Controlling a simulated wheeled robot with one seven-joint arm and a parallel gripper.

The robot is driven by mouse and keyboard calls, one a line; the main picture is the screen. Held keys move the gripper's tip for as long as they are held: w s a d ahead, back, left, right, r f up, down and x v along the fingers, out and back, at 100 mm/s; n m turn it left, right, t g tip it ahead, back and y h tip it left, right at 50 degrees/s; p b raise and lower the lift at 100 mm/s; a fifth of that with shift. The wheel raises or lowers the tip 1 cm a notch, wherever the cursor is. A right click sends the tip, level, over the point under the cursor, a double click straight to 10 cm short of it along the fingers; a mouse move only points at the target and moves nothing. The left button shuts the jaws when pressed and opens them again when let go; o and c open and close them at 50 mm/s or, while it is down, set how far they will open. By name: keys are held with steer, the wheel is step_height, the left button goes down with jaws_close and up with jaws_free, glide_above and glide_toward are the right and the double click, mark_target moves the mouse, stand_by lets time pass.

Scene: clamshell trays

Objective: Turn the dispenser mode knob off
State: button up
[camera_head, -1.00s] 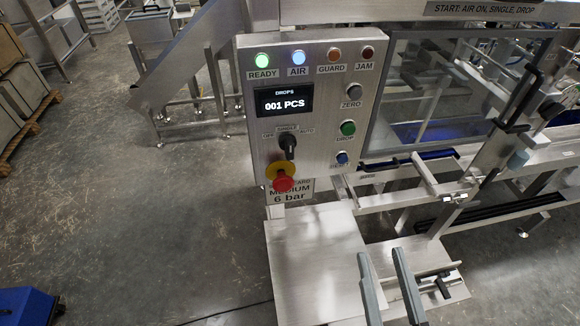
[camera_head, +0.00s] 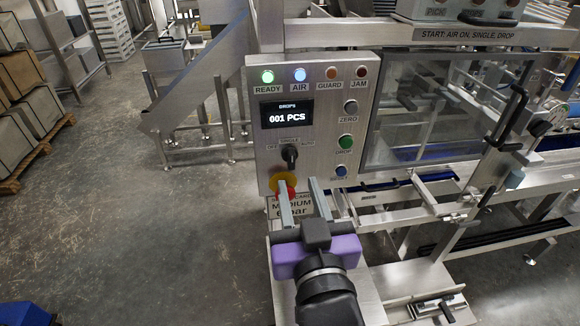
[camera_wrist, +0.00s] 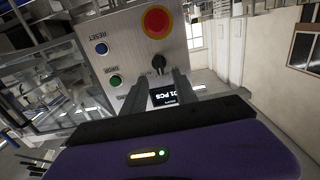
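The black mode knob (camera_head: 290,155) sits on the grey control panel (camera_head: 343,72), with OFF at its left, SINGLE above and AUTO at its right. It appears to point up at SINGLE. The knob also shows in the wrist view (camera_wrist: 158,62), lying beyond my fingertips and roughly in line with the gap between them. My gripper (camera_head: 297,181) is open and empty, below the knob in the head view. The fingers look apart from the knob; the exact distance is unclear.
The red emergency stop (camera_wrist: 157,22) on its yellow disc is near the knob; my left finger partly covers it in the head view. The green DROP button (camera_head: 345,141) and blue RESET button (camera_head: 341,171) are at the right. The display (camera_head: 287,114) reads 001 PCS.

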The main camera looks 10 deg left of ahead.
mark_target(292, 162)
steer(key=shift+p+x, duration=0.6)
steer(key=shift+x, duration=2.6)
steer(key=shift+d, duration=0.1)
jaws_close()
